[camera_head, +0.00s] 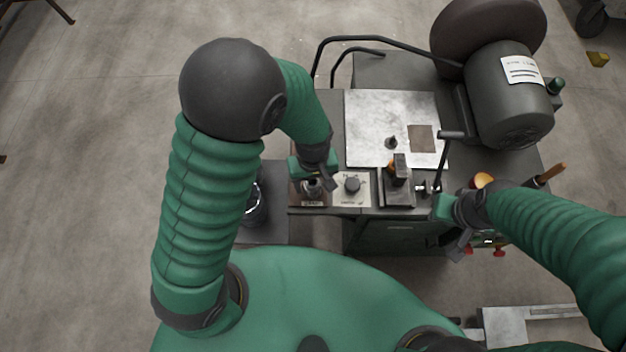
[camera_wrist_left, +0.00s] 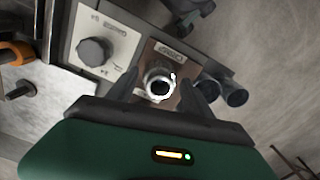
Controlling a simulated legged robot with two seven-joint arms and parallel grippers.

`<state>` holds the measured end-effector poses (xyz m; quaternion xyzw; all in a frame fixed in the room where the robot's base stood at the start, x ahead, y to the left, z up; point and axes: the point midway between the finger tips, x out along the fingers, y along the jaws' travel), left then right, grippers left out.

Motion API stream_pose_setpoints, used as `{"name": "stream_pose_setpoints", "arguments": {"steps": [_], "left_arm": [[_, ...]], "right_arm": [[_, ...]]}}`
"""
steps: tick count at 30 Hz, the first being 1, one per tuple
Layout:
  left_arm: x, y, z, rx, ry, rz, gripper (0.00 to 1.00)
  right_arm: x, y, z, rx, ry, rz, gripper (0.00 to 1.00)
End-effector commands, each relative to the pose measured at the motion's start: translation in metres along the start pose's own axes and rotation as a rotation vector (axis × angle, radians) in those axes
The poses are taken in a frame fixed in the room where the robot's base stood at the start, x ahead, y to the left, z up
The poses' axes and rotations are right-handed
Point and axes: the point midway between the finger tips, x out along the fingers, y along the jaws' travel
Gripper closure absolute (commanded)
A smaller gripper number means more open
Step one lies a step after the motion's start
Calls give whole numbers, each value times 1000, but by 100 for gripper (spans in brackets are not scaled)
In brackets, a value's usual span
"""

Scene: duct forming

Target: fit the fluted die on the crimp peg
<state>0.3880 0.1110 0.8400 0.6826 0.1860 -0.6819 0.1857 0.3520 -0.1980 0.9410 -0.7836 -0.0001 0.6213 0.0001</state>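My left gripper (camera_head: 322,178) points down over a brown labelled block at the left end of the bench. In the left wrist view its fingers (camera_wrist_left: 160,92) stand apart on either side of a round metal piece (camera_wrist_left: 158,86) with a bright rim, with a gap visible at each side. The piece also shows beside the gripper in the head view (camera_head: 312,187). I cannot tell whether this is the fluted die, the crimp peg, or one on the other. My right gripper (camera_head: 461,243) is at the bench's front right; its finger opening is unclear.
A dark knob (camera_head: 352,185) on a pale panel adjoins the brown block (camera_wrist_left: 165,62). A black fixture (camera_head: 397,188) with a lever stands right of it. A small dark cone (camera_head: 391,142) is on the pale plate (camera_head: 368,120). A large motor (camera_head: 508,95) fills the back right.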

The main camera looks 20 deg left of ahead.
Motion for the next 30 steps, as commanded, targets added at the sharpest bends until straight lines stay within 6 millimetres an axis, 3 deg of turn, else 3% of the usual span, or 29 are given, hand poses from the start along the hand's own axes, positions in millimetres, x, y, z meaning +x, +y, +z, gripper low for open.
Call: {"name": "stream_pose_setpoints", "arguments": {"steps": [9,13,17,24,30], "left_arm": [[0,0,0,0,-1,-1,35],[-12,1,-1,1,2,2,35],[-43,2,-1,2,4,4,35],[-115,2,-1,1,4,5,35],[-156,2,-2,0,1,1,35]], "right_arm": [[0,0,0,0,0,0,76],[-2,0,-1,0,0,0,76],[-8,0,-2,0,0,0,76],[-18,0,-4,0,0,0,76],[-22,0,-5,0,0,0,76]]}}
